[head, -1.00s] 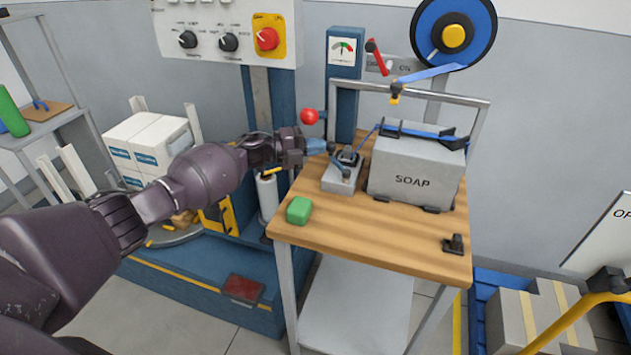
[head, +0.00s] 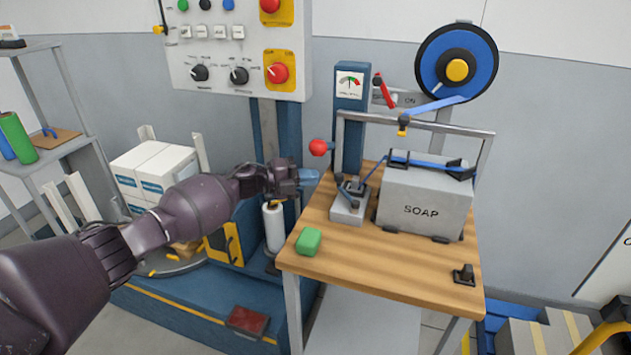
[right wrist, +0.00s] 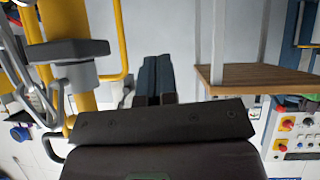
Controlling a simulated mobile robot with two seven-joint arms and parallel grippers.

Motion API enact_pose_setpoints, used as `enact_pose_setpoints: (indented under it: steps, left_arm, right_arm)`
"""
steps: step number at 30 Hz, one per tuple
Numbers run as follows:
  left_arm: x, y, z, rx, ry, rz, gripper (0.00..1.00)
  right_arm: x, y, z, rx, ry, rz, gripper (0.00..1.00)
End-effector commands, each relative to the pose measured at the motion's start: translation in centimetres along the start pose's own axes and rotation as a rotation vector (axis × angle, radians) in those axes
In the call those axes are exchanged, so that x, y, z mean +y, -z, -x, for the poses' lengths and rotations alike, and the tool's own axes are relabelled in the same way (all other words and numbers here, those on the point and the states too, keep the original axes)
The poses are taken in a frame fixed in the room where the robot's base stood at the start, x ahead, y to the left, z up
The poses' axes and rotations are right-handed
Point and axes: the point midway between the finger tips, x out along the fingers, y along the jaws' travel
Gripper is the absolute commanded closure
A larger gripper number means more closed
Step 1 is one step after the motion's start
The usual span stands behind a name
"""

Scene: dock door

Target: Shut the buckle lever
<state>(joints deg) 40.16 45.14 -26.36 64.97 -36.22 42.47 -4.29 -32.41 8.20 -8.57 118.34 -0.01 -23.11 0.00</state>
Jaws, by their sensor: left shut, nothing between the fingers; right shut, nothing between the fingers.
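The buckle (head: 349,203) is a small grey block with dark parts on top, on the wooden table left of the grey SOAP box (head: 424,206). A dark lever (head: 352,188) shows on it, small in the picture; I cannot tell its exact angle. A blue strap runs from the buckle up towards the box. My left gripper (head: 312,177), with blue fingertips, is shut and empty just left of the buckle, apart from it. My right gripper (right wrist: 157,80) is shut and empty in the right wrist view, away from the buckle; the head view does not show it.
A green block (head: 309,241) lies at the table's front left and a small black fitting (head: 464,274) at its front right. A red ball knob (head: 318,147) sits above my left gripper. A metal frame (head: 415,125) arches over the box. Yellow tubing (right wrist: 116,40) stands near my right gripper.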

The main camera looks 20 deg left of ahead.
Motion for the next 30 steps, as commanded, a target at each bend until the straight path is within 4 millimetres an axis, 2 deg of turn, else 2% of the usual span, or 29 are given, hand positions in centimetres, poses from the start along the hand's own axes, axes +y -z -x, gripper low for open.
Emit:
enact_pose_setpoints:
  steps: [3,9,15,21,30]
  left_arm:
    - [0.0,-0.3,2.6,-0.003,-0.002,-0.001,1.0]
    - [0.1,-0.6,6.4,-0.001,-0.002,0.0,1.0]
    - [0.1,-0.8,9.0,-0.001,-0.002,0.0,1.0]
    - [0.1,-0.8,9.9,0.0,-0.001,0.0,1.0]
    - [0.1,-0.8,9.9,0.0,0.0,0.0,1.0]
  right_arm:
    - [-0.2,-0.1,0.1,-0.002,0.001,-0.008,1.0]
    - [0.0,-0.3,0.2,-0.007,-0.002,-0.002,1.0]
    - [0.3,-0.4,0.2,-0.008,-0.001,0.008,1.0]
    - [0.3,-0.1,0.0,-0.002,0.001,0.013,1.0]
    - [0.2,0.3,-0.2,0.005,0.002,0.009,1.0]
